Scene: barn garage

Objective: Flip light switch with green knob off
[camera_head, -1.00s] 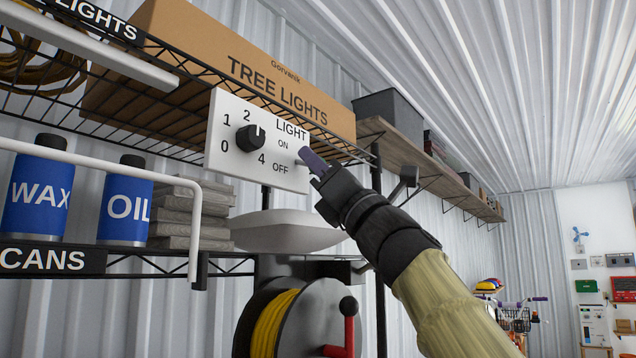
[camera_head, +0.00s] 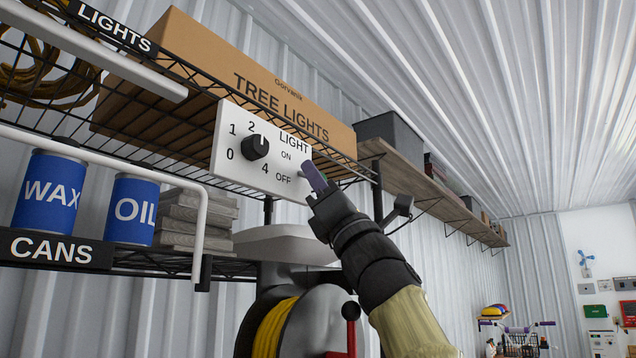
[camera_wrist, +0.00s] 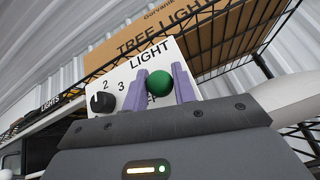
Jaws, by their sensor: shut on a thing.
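A white switch panel (camera_head: 225,165) marked LIGHT, ON and OFF hangs at the front edge of the wire shelf. It also shows in the wrist view (camera_wrist: 128,70), partly behind my fingers. The green knob (camera_wrist: 159,84) is a round ball between my two purple fingers in the wrist view. In the head view my fingers hide the knob. My gripper (camera_head: 313,176) is at the panel's right edge, beside the ON and OFF labels, and is shut on the green knob (camera_wrist: 160,88). The panel also carries a black dial (camera_head: 255,147) with numbers around it.
A TREE LIGHTS box (camera_head: 235,85) lies on the wire shelf above the panel. Blue WAX (camera_head: 46,195) and OIL (camera_head: 130,210) cans stand at lower left. A reel with yellow hose (camera_head: 272,330) is below. Open room lies to the right.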

